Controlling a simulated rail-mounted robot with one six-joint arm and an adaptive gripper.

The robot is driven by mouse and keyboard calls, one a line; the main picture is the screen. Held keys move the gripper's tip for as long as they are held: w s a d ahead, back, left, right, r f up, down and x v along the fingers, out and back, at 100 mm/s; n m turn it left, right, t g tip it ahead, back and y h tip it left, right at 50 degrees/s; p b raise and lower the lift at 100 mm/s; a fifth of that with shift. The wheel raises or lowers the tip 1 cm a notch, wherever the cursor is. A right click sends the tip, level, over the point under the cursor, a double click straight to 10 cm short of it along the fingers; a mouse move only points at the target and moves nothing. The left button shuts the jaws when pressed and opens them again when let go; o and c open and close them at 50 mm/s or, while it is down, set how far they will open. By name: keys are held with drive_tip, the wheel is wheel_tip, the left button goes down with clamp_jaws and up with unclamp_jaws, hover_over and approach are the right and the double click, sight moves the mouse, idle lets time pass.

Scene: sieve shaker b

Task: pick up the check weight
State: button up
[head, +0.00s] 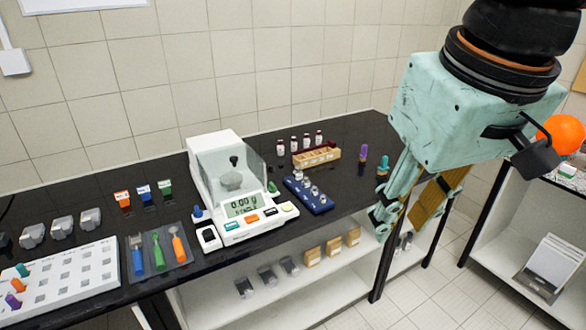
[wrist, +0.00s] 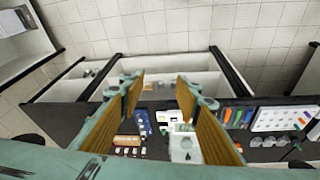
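Several small silver weights (head: 314,190) stand in a blue block (head: 321,206) on the black bench, just right of the balance; I cannot tell which one is the check weight. The blue block also shows small in the wrist view (wrist: 145,123), between my fingers. My gripper (head: 400,222) hangs to the right of the block, in front of the bench's right end, apart from the weights. Its two tan-padded fingers are spread wide with nothing between them, as the wrist view also shows (wrist: 160,92).
A white balance (head: 241,226) reading 0.00 g stands left of the block. Behind it is a wooden rack (head: 317,157) with capped vials nearby. Purple and teal small items (head: 363,154) stand to the right. Brushes, clips and a white grid tray (head: 65,280) lie left.

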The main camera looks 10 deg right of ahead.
drive_tip(key=w+r+n+p, duration=0.2)
drive_tip(key=w, duration=0.6)
drive_tip(key=w+r+n+p, duration=0.1)
drive_tip(key=w+r+p, duration=0.1)
drive_tip(key=w, duration=0.6)
drive_tip(key=n+g+p, duration=0.3)
drive_tip(key=n+p, duration=0.7)
drive_tip(key=p, duration=0.1)
hover_over(315, 187)
wheel_tip(315, 187, down, 23)
drive_tip(key=shift+w+f+n, duration=0.2)
drive_tip(key=shift+f+n, duration=0.1)
drive_tip(key=shift+f, duration=0.25)
drive_tip(key=shift+f, duration=0.1)
drive_tip(key=shift+f+p, duration=0.35)
drive_tip(key=shift+f, duration=3.85)
drive_tip(key=shift+s+f+p, duration=0.1)
drive_tip(key=shift+f+p, duration=0.35)
drive_tip(key=shift+f, duration=2.15)
